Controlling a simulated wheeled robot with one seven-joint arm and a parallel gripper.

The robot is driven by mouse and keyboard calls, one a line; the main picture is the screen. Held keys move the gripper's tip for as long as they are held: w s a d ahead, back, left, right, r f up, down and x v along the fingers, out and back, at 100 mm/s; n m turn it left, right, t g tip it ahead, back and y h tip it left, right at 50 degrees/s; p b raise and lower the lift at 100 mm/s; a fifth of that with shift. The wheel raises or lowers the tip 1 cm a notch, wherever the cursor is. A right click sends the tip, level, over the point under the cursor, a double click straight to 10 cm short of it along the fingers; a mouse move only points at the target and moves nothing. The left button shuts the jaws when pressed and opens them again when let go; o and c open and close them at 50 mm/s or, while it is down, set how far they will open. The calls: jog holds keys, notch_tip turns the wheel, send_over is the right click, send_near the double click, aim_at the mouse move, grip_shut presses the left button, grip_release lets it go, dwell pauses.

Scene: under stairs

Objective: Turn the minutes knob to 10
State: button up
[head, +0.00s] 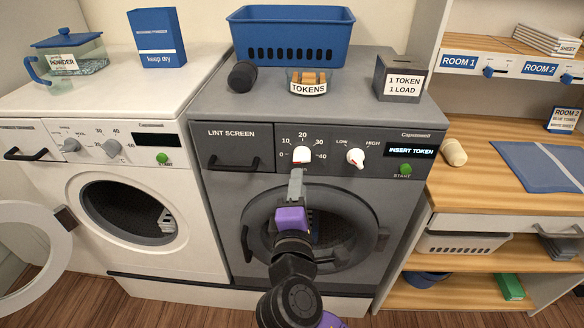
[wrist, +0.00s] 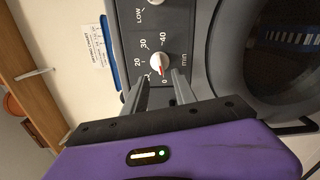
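The minutes knob (head: 301,154) is a white dial with a red mark on the grey dryer's (head: 232,185) front panel, with 10, 20, 30 and 40 around it. In the wrist view the same knob (wrist: 160,63) shows sideways, its red mark pointing towards the 0 label. My gripper (head: 296,174) is just below and in front of the knob in the head view. In the wrist view my gripper (wrist: 159,76) is open, with its two fingers apart and nothing held between them. The knob appears just beyond the fingertips, and I see no clear contact.
A LOW–HIGH knob (head: 355,157) is to the right, beside a green start button (head: 405,169) and a display (head: 411,151) reading INSERT TOKEN. The lint screen handle (head: 226,162) is to the left. The dryer's round door (head: 368,215) is below, partly behind my arm.

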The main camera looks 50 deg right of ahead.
aim_at(301, 162)
jog(key=p+x, duration=0.1)
jog(key=x, duration=0.6)
jog(key=shift+c, duration=0.2)
grip_shut()
